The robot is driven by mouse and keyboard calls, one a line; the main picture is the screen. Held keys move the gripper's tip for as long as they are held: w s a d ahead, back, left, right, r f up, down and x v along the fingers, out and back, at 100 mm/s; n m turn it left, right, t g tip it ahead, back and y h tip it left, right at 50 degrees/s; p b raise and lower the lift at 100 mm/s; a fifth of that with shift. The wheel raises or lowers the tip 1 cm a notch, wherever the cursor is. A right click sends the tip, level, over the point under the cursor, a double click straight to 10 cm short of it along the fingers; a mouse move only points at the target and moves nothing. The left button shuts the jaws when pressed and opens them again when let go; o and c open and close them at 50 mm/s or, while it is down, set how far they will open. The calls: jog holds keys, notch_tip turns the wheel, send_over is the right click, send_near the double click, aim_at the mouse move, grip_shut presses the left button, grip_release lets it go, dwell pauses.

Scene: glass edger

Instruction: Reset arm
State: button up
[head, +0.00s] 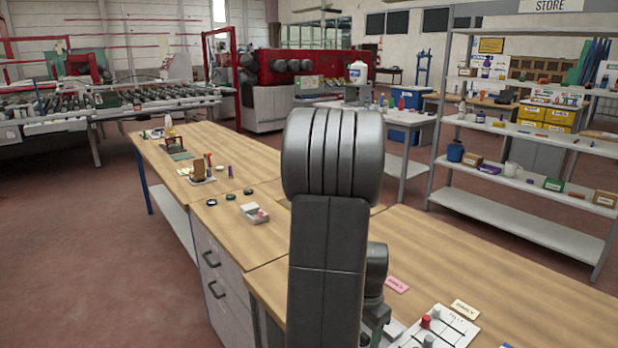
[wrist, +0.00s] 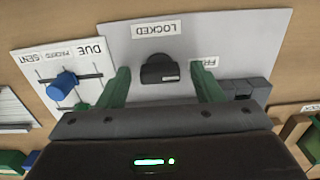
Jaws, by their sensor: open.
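My gripper (wrist: 160,72) is open in the wrist view, its two green fingers spread over a grey panel (wrist: 225,45). A black knob-like part (wrist: 160,69) on this panel lies between the fingertips, with a visible gap on each side. A label reading LOCKED (wrist: 157,29) sits beyond the knob, upside down in the picture. A second label (wrist: 204,62), partly hidden by the right finger, seems to read FREE. In the head view my own arm fills the middle and hides the panel and knob.
A white board with a blue peg (wrist: 63,84) lies left of the panel. A grey block (wrist: 245,90) is near the right finger. In the head view, a pegged board (head: 448,325) and pink card (head: 397,285) lie right of my arm. The wooden bench (head: 490,270) has clear room rightward.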

jog(key=shift+r, duration=0.1)
notch_tip(320, 180, up, 14)
notch_tip(320, 180, down, 14)
jog(key=shift+n, duration=0.3)
jog(key=n, duration=0.3)
jog(key=shift+n+p, duration=0.4)
jog(key=n+p, duration=0.1)
jog(key=n, duration=0.3)
jog(key=shift+n, duration=0.3)
jog(key=n+p, duration=0.1)
jog(key=n, duration=0.3)
jog(key=shift+n, duration=0.3)
jog(key=shift+n+p, duration=0.95)
jog(key=shift+n, duration=1.25)
